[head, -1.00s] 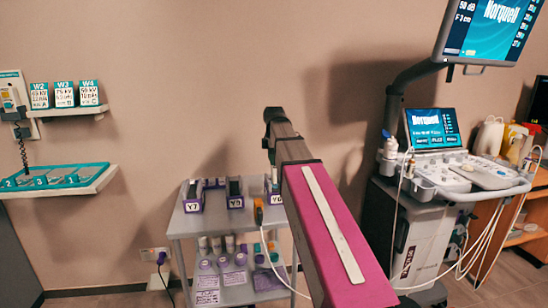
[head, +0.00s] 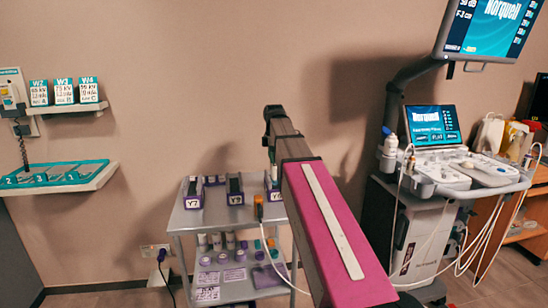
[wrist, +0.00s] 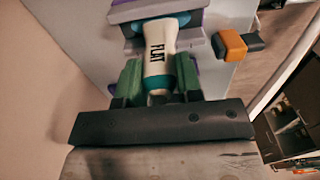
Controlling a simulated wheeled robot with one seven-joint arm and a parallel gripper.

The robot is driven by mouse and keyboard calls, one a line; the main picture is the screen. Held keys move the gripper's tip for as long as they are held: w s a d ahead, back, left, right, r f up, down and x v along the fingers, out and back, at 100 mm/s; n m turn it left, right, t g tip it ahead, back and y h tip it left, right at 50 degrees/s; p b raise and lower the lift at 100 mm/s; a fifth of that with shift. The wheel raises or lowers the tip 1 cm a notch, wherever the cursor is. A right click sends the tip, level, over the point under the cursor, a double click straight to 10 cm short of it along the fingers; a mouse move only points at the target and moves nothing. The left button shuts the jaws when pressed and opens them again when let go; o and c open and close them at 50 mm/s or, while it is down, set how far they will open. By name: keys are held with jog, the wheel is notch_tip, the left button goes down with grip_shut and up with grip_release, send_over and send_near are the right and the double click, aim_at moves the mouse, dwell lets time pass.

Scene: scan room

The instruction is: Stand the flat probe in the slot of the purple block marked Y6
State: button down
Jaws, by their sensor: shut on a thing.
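In the wrist view, the flat probe (wrist: 160,55), white with a teal lower part and marked FLAT, is between the green fingers of my gripper (wrist: 160,80). The gripper is shut on it. The probe's far end reaches over a purple block (wrist: 200,20); whether it is inside a slot I cannot tell. In the head view, the purple block Y6 (head: 273,196) stands at the right of the cart's top row, partly hidden by my arm.
Purple blocks Y7 (head: 193,196) and another (head: 235,196) stand left on the cart (head: 210,222). An orange connector (head: 258,206) with a white cable sits close beside the block, also in the wrist view (wrist: 230,45). An ultrasound machine (head: 425,225) stands right.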

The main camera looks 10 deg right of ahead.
jog(key=shift+f, duration=0.15)
jog(key=c, duration=0.7)
grip_release()
notch_tip(320, 180, up, 11)
jog(key=shift+f, duration=0.1)
